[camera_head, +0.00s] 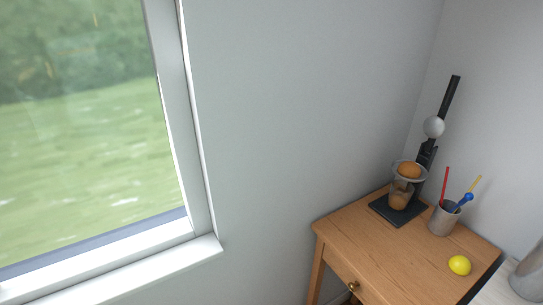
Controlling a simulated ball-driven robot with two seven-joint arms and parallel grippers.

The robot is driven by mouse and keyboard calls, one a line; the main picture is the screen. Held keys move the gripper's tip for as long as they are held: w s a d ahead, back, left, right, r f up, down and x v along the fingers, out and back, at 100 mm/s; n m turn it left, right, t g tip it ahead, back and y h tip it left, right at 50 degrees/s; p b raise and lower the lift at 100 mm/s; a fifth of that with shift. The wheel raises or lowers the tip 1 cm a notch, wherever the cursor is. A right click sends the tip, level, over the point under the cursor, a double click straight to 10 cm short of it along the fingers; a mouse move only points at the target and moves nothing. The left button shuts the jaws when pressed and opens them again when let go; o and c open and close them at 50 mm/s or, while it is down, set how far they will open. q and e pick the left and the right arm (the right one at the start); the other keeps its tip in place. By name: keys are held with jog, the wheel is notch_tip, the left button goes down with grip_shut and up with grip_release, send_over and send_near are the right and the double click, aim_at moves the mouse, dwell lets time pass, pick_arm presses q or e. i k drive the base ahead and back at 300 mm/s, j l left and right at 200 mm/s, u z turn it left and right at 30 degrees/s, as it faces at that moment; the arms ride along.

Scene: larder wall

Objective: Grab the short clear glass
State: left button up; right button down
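A short clear glass (401,195) appears to stand on a black square base (384,211) on the wooden table, at the right of the head view. It looks brownish through its wall; I cannot tell whether that is its contents or the wood behind. A pale shallow bowl or ring with an orange round thing (409,171) shows directly above the glass; I cannot tell whether they touch. Neither of my grippers is in view.
A grey cup (443,220) with coloured sticks and a yellow ball-like fruit (459,265) are on the table (358,248). The table's front left is clear. A window (85,120) is at left.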

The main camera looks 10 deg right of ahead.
aim_at(399, 197)
jog(key=i+l+z, duration=0.2)
jog(key=z, duration=1.1)
